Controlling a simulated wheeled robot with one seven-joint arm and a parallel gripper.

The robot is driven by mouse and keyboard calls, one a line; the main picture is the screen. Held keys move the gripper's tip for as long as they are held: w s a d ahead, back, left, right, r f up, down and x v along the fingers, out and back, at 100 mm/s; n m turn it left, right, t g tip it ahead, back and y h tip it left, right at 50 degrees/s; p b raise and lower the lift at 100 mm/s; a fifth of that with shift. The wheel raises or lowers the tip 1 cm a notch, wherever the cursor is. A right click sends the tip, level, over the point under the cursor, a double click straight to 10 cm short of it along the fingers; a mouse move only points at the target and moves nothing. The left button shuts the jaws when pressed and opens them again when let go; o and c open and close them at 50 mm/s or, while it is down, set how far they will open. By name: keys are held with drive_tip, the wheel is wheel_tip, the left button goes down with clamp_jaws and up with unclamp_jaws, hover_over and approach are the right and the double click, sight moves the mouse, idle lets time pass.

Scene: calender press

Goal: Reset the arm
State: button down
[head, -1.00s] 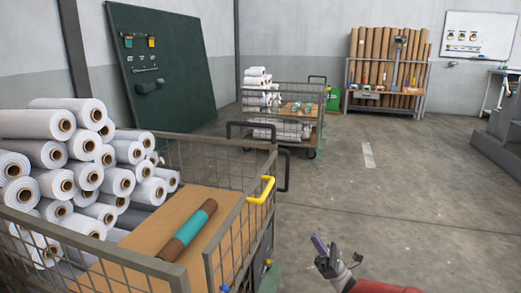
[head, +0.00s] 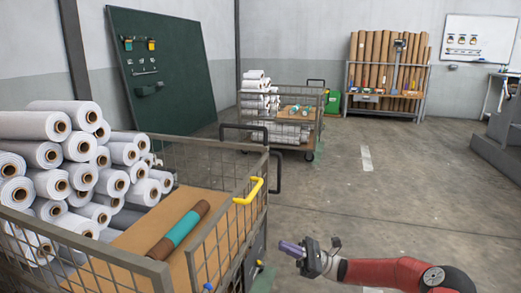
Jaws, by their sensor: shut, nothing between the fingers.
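My gripper (head: 287,247) is at the bottom middle of the head view, at the end of my red arm, which reaches in from the lower right. Its fingers point left and are shut with nothing between them. It shows against the bare floor, to the right of the near wire cart (head: 219,252). I see no contact between it and the cart.
The near cart holds many white rolls (head: 75,165) and a brown-and-teal roll (head: 180,231) on a board. Its yellow handle (head: 250,190) is nearest my gripper. A second cart (head: 287,115) and a rack of brown tubes (head: 388,75) stand behind. The middle floor is clear.

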drive_tip(key=s+a+r+n+g+h, duration=0.1)
drive_tip(key=s+a+n+g+h, duration=0.1)
drive_tip(key=s+a+n+h, duration=0.4)
drive_tip(key=s+a+n+g+h, duration=0.1)
drive_tip(key=s+n+h, duration=0.1)
drive_tip(key=s+h, duration=0.65)
drive_tip(key=s+d+r+n+t+h, duration=0.3)
drive_tip(key=s+d+r+t+h, duration=0.1)
drive_tip(key=s+d, duration=0.3)
drive_tip(key=s+d+r+n+t+h, duration=0.3)
drive_tip(key=s+d, duration=0.4)
drive_tip(key=s, duration=0.4)
drive_tip(key=r+t+h, duration=0.1)
drive_tip(key=t+h, duration=0.1)
drive_tip(key=shift+s+d+r+n+t+h, duration=0.3)
drive_tip(key=shift+s+d+r+t+h, duration=0.05)
drive_tip(key=shift+t, duration=0.05)
